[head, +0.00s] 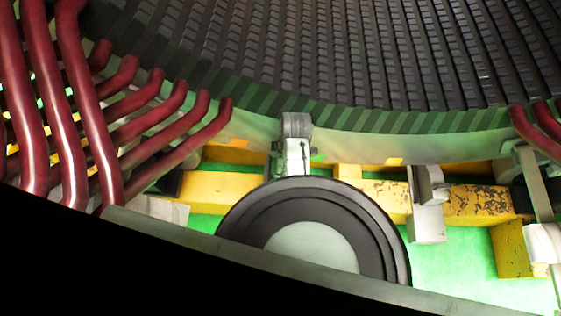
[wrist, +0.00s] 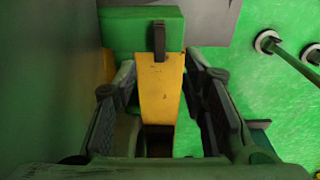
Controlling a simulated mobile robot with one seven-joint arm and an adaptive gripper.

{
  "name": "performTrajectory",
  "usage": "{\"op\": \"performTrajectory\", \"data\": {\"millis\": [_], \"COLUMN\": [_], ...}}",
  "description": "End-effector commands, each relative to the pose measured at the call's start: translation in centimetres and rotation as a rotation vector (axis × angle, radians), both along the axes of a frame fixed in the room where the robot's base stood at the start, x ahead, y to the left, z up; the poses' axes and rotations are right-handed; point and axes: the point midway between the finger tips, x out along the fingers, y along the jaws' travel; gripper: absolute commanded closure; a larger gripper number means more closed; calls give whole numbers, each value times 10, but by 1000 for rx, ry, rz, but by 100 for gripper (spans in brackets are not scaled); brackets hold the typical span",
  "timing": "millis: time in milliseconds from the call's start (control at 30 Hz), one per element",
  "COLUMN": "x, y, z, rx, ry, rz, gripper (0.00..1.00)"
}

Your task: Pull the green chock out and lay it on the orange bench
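In the wrist view, a green block (wrist: 122,32), which looks like the green chock, lies at the top centre, beyond my fingertips. A dark upright strap or handle (wrist: 159,40) stands at its right part, over the end of a yellow-orange tapered piece (wrist: 160,88). My gripper (wrist: 162,66) is open, with one dark finger on each side of the yellow-orange piece and gaps visible. Its fingertips are just short of the green block; I cannot tell whether they touch anything. The head view shows neither my gripper nor the chock clearly. I cannot pick out an orange bench for sure.
The head view shows the curved stator wall (head: 330,60), dark red pipes (head: 95,110) at left, a round black disc (head: 315,235) and worn yellow blocks (head: 480,203) on a green floor (head: 455,262). A rod with round ends (wrist: 285,55) lies right in the wrist view.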

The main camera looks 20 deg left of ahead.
Motion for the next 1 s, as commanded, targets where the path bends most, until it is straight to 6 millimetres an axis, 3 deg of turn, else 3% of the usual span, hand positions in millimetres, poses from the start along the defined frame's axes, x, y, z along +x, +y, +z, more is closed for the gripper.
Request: {"op": "performTrajectory", "data": {"millis": [267,700,1000], "x": [-1,-3,-3], "y": [2,10,13], "z": [-14,-88,-107], "rx": [-1,-1,0], "ry": [3,3,0], "rz": [1,0,0], "gripper": [62,62,62]}}
